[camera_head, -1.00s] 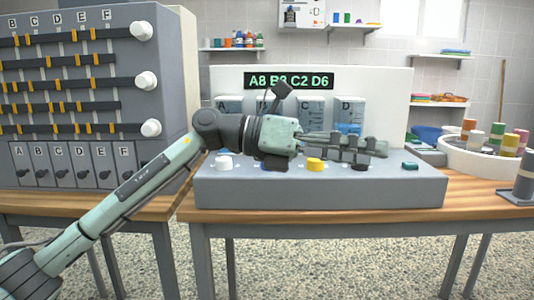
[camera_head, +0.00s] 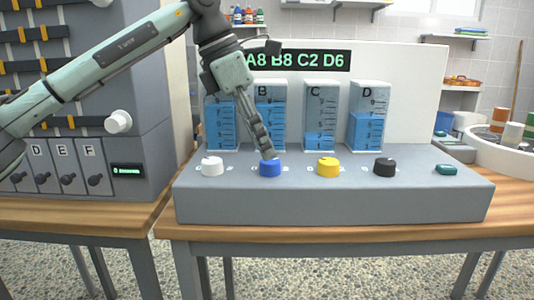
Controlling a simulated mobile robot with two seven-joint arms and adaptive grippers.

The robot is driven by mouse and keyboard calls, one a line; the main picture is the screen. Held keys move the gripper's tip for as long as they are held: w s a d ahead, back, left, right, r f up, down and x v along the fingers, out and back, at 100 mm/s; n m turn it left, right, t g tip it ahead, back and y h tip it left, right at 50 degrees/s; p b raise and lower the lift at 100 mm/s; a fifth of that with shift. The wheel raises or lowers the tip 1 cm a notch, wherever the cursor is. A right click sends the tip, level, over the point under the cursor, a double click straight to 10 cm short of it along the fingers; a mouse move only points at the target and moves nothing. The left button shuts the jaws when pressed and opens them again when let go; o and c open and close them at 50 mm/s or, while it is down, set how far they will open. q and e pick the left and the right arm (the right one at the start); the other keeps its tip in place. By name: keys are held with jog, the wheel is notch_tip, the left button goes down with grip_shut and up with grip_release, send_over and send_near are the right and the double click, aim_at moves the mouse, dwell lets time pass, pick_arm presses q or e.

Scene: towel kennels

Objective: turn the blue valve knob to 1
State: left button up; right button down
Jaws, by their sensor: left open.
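The blue valve knob (camera_head: 270,168) sits on the grey console (camera_head: 330,203), second from the left in a row of knobs. My left gripper (camera_head: 268,152) points down at it from above, its fingertips at or just over the knob's top. I cannot tell whether they touch. The gripper is open and holds nothing I can see. The knob's pointer and scale marks are too small to read. The container marked B (camera_head: 277,104) behind it has blue liquid and is partly hidden by the gripper. The display (camera_head: 312,60) reads A8 B8 C2 D6. My right gripper is out of view.
A white knob (camera_head: 212,167) stands left of the blue one; a yellow knob (camera_head: 328,168) and a black knob (camera_head: 385,168) stand to its right. A green button (camera_head: 446,169) is at the console's right end. Containers C (camera_head: 320,115) and D (camera_head: 369,115) stand behind.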

aim_at(270, 161)
pick_arm(q)
jog(key=shift+x, duration=1.8)
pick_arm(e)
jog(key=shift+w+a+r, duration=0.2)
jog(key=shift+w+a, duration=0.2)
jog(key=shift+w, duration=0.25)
